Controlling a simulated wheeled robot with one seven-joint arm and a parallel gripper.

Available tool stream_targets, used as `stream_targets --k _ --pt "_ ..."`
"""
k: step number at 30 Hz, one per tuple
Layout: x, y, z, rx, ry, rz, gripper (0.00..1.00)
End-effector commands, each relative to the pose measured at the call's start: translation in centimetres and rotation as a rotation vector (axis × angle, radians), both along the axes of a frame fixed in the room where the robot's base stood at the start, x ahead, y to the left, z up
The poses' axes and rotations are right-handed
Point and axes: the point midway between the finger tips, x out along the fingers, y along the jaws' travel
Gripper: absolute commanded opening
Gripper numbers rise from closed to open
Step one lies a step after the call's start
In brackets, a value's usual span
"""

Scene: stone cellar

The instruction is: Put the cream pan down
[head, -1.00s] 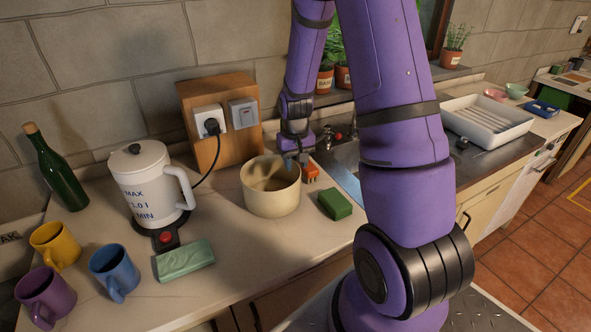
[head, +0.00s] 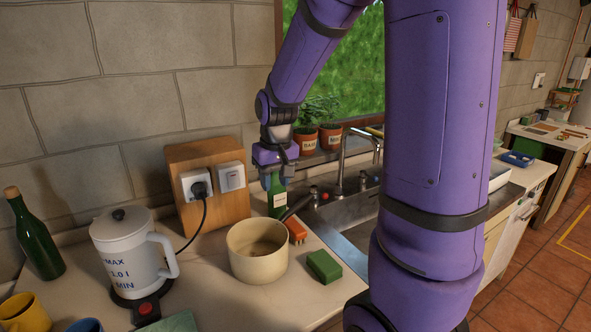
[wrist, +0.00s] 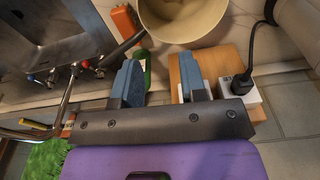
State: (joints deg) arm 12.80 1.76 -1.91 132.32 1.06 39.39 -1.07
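The cream pan (head: 258,252) stands upright on the worktop, left of the sink. Its dark handle (head: 297,207) points back and right towards the sink. In the wrist view the pan (wrist: 183,22) shows at the top, with the handle (wrist: 122,48) running left of it. My gripper (head: 277,180) is above and behind the pan, clear of it and of the handle. In the wrist view its two blue-grey fingers (wrist: 160,80) are spread apart with nothing between them.
A green bottle (head: 277,196) stands just below my gripper, beside the wooden socket block (head: 222,200). An orange block (head: 296,231) and a green sponge (head: 324,266) lie right of the pan. The kettle (head: 128,252) is left. The sink tap (head: 343,165) rises at right.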

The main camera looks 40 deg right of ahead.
Motion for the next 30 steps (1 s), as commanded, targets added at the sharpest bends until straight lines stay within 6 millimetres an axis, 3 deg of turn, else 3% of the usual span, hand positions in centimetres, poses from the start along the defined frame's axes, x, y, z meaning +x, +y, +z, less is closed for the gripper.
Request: stream_targets --k 1,6,15,24,30 --pt "-0.9 0.9 1.6 -0.005 -0.026 0.017 0.39" --pt "-4.0 3.5 5.7 -0.018 -0.094 0.067 0.39" --pt "-10.8 7.4 10.9 -0.036 -0.215 0.155 0.39" --pt "-17.2 9.7 13.2 -0.048 -0.317 0.227 0.39" --pt "-18.9 10.1 13.5 -0.051 -0.344 0.244 0.39"
